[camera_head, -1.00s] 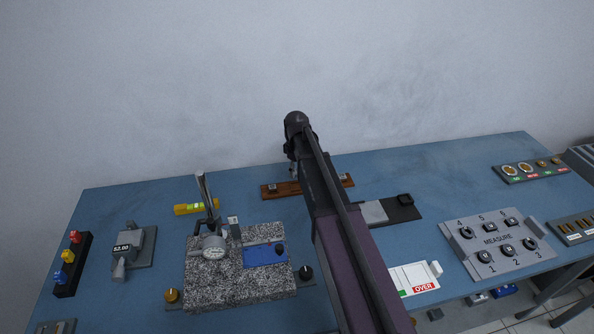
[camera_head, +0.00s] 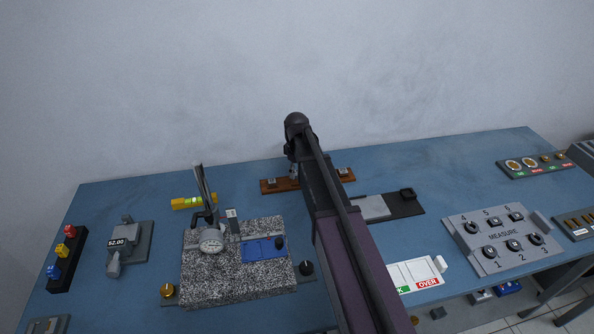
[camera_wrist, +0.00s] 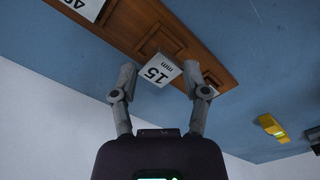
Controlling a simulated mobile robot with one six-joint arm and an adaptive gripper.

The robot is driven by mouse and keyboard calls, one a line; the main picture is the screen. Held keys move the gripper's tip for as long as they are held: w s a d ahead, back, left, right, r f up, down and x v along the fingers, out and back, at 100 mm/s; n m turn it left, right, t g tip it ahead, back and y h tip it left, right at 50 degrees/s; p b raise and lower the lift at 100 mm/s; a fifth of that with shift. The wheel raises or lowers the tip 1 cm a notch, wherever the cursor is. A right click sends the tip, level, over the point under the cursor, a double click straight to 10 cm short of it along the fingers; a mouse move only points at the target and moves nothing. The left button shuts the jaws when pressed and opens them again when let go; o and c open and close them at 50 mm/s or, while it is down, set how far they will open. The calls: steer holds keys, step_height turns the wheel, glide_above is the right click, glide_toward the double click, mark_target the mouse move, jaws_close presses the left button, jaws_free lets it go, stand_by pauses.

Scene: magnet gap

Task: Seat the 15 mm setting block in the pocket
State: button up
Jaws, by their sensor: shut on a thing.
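The 15 mm setting block is a small pale block with "15 mm" on its face (camera_wrist: 157,72) in the wrist view. My gripper (camera_wrist: 165,82) is shut on it, with one finger at each side. The block is at the edge of a brown wooden rack (camera_wrist: 215,72) with recessed panels; I cannot tell whether it sits in the rack or is just clear of it. In the head view my gripper (camera_head: 293,174) is small and partly hidden by my arm at the middle of the rack (camera_head: 266,188). I cannot tell which recess is the pocket.
A second labelled block (camera_wrist: 85,8) sits on the rack, cut off by the frame. A granite plate (camera_head: 220,280) with a dial gauge (camera_head: 211,243) and a blue plate (camera_head: 260,250) stands front left. A yellow level (camera_head: 190,203) lies left of the rack. Blue bench surface (camera_head: 440,165) is clear at back right.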

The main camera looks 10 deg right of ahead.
steer(key=shift+f+b, duration=0.9)
steer(key=shift+f, duration=0.2)
steer(key=shift+f, duration=0.2)
stand_by(0.6)
steer(key=o, duration=1.2)
steer(key=shift+o, duration=0.2)
steer(key=c, duration=0.5)
